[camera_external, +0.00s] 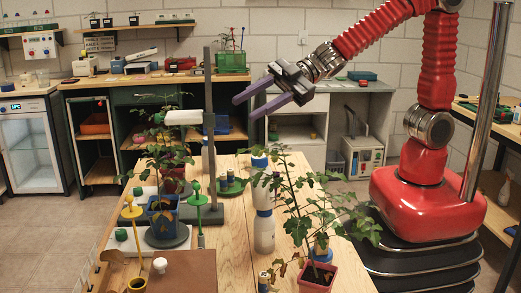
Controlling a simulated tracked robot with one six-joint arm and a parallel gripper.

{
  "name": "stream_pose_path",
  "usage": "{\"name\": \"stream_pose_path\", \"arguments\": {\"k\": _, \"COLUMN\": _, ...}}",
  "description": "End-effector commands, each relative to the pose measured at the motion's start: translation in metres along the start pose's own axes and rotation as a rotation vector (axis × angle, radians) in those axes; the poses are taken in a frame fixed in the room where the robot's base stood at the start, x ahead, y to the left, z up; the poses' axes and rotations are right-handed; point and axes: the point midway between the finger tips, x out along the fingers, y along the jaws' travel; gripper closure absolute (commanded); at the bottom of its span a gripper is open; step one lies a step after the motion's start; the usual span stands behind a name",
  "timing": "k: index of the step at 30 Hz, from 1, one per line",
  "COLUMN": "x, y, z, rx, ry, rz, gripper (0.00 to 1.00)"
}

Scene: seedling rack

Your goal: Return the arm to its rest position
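My gripper (272,99) is in the upper middle of the external view, at the end of my red arm. It hangs in the air above the wooden table (236,262), pointing left. Its two purple-grey fingers are apart with nothing between them. My arm rises from its red base at the right, bends at the top and reaches left and down to the gripper. The gripper is clear of the plants below it.
A leafy plant in a pink pot (317,277) stands at the table's front right, near my base. White bottles (264,232) stand mid-table. A plant in a blue pot (163,216) stands at the left, beside a tall grey stand (209,130). Benches line the back wall.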

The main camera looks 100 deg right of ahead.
Motion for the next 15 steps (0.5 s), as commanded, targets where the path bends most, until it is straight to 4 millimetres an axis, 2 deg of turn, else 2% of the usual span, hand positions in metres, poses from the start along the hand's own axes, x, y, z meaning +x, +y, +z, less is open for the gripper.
{"name": "stream_pose_path", "arguments": {"k": 3, "x": -0.031, "y": 0.029, "z": 0.014, "rx": 0.06, "ry": -0.091, "rz": 0.114, "gripper": 0.6}}
{"name": "stream_pose_path", "arguments": {"k": 6, "x": -0.058, "y": 0.046, "z": 0.03, "rx": 0.121, "ry": -0.173, "rz": 0.192, "gripper": 0.6}}
{"name": "stream_pose_path", "arguments": {"k": 11, "x": -0.104, "y": 0.058, "z": 0.058, "rx": 0.231, "ry": -0.306, "rz": 0.283, "gripper": 0.6}}
{"name": "stream_pose_path", "arguments": {"k": 15, "x": -0.146, "y": 0.053, "z": 0.083, "rx": 0.341, "ry": -0.42, "rz": 0.33, "gripper": 0.6}}
